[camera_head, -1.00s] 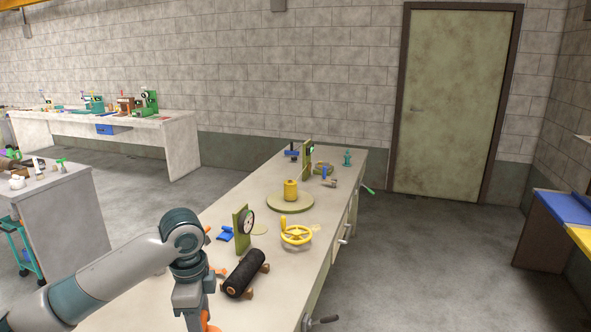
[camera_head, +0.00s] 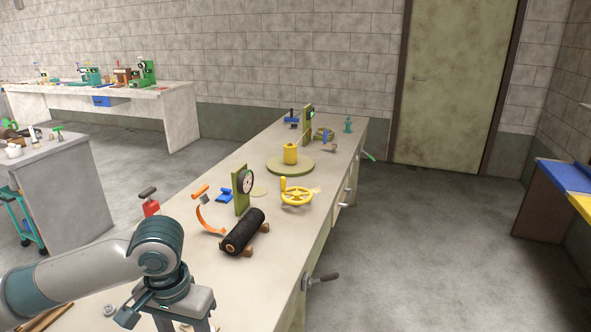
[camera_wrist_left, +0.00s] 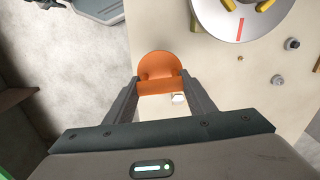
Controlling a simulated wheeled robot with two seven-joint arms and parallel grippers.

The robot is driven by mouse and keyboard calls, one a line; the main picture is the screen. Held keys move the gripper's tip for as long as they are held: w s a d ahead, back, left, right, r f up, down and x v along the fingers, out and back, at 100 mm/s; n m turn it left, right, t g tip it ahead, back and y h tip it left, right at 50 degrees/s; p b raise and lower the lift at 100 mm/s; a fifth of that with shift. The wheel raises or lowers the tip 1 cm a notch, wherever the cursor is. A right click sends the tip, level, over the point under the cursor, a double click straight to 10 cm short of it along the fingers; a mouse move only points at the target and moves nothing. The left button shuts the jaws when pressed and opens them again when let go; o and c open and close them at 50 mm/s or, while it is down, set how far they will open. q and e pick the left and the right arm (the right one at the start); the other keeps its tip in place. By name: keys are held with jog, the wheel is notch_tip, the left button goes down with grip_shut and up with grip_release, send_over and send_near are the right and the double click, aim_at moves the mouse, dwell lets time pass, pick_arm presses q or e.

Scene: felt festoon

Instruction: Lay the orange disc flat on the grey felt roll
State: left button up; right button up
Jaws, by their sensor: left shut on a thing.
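The orange disc (camera_wrist_left: 158,64) shows in the left wrist view between my fingertips, with a thicker orange part nearest the jaws. My left gripper (camera_wrist_left: 160,90) is shut on it, above a pale surface. In the head view my left arm comes in at the lower left; its fingers and the disc are below the frame. A very dark, nearly black roll (camera_head: 242,232) lies on wooden blocks on the bench, right of and beyond my arm; it looks like the felt roll. The disc is apart from it. My right gripper is not in view.
An orange curved tool (camera_head: 205,212) stands just left of the roll. A green post with a dial (camera_head: 242,188) and a yellow handwheel (camera_head: 296,196) stand behind it. A crank (camera_head: 321,278) sticks out from the bench's right side. A grey round plate (camera_wrist_left: 235,22) is near the wrist.

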pick_arm(q)
jog(key=shift+s+a+f+n+b, duration=0.1)
jog(key=shift+s+f+n+b, duration=0.2)
jog(key=shift+s+n, duration=0.35)
jog(key=shift+s+a+f+n+b, duration=0.1)
jog(key=shift+s+f+n, duration=0.25)
jog(key=shift+s+n, duration=0.25)
jog(key=shift+w, duration=0.1)
jog(key=shift+d, duration=0.15)
